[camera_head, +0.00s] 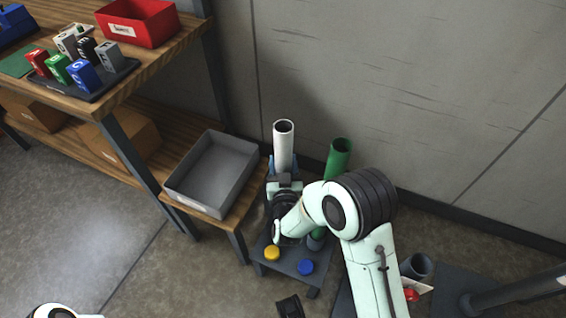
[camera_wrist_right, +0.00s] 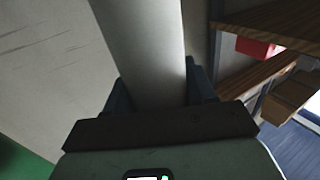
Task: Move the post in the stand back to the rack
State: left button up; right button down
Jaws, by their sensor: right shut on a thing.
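A white hollow post (camera_head: 284,148) stands about upright in the head view and fills the upper middle of the wrist view (camera_wrist_right: 145,45). My right gripper (camera_head: 284,170) is shut around it, with a finger on each side in the wrist view (camera_wrist_right: 160,90). A green post (camera_head: 338,160) stands just to its right, partly behind my right arm. The low grey rack (camera_head: 285,262) with a yellow and a blue disc is below them. The white post's lower end is hidden by my gripper. A grey tubular stand (camera_head: 418,266) with a red button is at the lower right. My left gripper is out of view.
A grey empty tray (camera_head: 212,172) on a small wooden table stands left of the posts. A wooden shelf at the upper left holds lettered blocks (camera_head: 85,72) and a red bin (camera_head: 138,20). A grey wall is close behind the posts.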

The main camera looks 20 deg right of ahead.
jog(key=shift+c, duration=1.5)
grip_release()
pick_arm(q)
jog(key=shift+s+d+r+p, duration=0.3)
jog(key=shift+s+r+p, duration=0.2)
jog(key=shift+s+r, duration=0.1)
pick_arm(e)
jog(key=v, duration=1.3)
jog(key=shift+s, duration=0.2)
jog(key=shift+f, duration=0.15)
